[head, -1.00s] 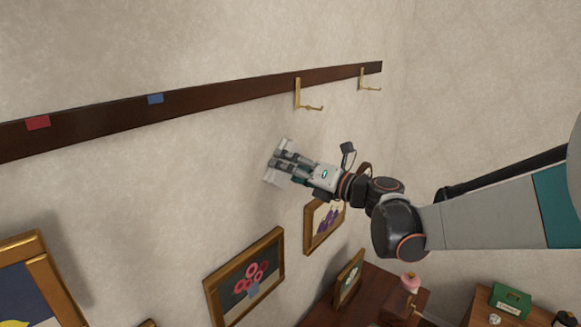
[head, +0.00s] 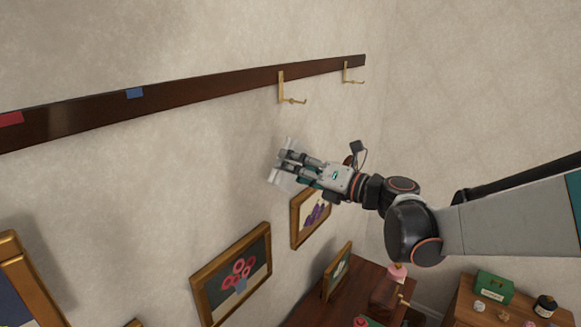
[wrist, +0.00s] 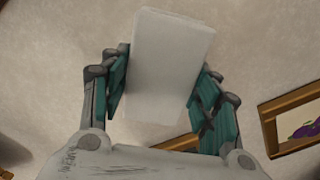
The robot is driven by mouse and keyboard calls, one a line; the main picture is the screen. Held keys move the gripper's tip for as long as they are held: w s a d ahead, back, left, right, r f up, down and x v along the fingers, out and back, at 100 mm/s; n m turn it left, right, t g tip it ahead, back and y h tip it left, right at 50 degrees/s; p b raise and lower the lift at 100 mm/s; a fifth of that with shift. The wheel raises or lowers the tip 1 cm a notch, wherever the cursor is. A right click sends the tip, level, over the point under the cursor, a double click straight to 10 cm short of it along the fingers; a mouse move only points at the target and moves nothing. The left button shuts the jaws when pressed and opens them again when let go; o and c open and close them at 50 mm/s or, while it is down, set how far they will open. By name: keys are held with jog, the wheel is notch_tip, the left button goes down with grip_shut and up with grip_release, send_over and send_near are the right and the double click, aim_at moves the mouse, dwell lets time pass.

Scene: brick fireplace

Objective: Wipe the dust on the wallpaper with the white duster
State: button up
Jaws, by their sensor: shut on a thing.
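My gripper (head: 288,166) is shut on the white duster (wrist: 170,60), a pale block between its teal finger pads in the wrist view. In the head view the duster's pale edge (head: 283,186) shows beside the fingertips, partly hidden by the fingers. The duster is at or very near the cream wallpaper (head: 180,165), below the hooks and above the framed pictures. I cannot tell whether it touches the wall. The wallpaper is mottled, and I cannot pick out a clear dust patch.
A dark rail (head: 190,92) with brass hooks (head: 285,92) runs above the gripper. A purple-flower picture (head: 311,213) hangs close below it, and a red-flower picture (head: 234,275) lower left. A wooden cabinet (head: 362,292) stands below. Wall left of the gripper is clear.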

jog(key=shift+v, duration=1.5)
